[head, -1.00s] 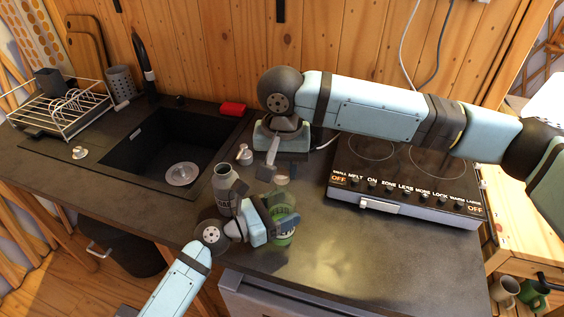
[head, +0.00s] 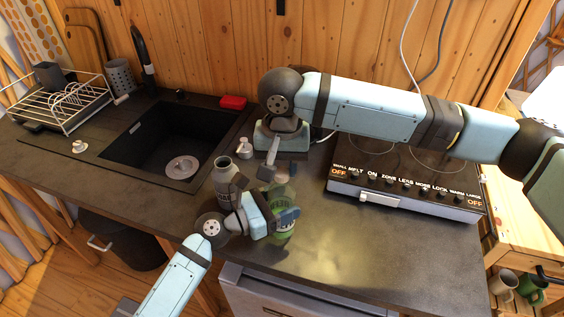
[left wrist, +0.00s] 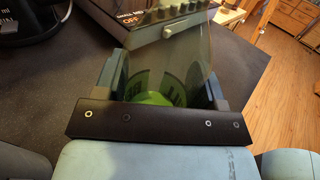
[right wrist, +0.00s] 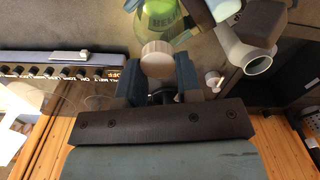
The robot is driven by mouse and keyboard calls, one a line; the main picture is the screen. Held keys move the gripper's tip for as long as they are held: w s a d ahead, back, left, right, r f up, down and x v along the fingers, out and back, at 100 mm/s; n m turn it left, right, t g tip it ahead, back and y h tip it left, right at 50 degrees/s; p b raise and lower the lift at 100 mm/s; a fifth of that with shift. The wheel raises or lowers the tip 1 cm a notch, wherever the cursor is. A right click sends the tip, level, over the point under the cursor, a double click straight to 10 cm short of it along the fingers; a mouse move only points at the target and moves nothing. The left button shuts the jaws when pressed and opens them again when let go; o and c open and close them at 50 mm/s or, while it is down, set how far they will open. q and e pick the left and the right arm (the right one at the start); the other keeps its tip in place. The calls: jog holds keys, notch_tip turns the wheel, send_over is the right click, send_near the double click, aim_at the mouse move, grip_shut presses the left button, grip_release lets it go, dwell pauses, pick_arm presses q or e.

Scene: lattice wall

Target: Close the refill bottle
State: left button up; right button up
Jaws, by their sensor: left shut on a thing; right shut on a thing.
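The refill bottle (head: 281,234) is clear with green contents and a printed label, near the counter's front. My left gripper (head: 267,203) is shut around its side; in the left wrist view the bottle's clear wall (left wrist: 165,60) is between the fingers. My right gripper (head: 279,171) points down over the bottle's top. In the right wrist view a pale, wood-coloured round cap (right wrist: 157,58) is at its fingertips, held apart from the green bottle.
An open grey bottle (head: 222,177) stands just left of the refill bottle. The sink (head: 140,150) lies left and the hob (head: 405,192) right. The front right counter (head: 350,250) is clear.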

jog(key=shift+f, duration=0.3)
pick_arm(q)
grip_shut()
pick_arm(e)
jog(key=m, duration=0.3)
jog(key=shift+s+d+f, duration=0.1)
jog(key=m, duration=0.5)
jog(key=shift+s+d, duration=0.1)
jog(key=shift+d, duration=0.05)
jog(key=m, duration=0.6)
jog(key=shift+s+d+m, duration=0.1)
jog(key=shift+s+m, duration=0.15)
jog(key=shift+m, duration=0.15)
jog(key=m, duration=0.4)
jog(key=shift+s+m, duration=0.1)
jog(key=shift+m, duration=0.3)
jog(key=o, duration=0.9)
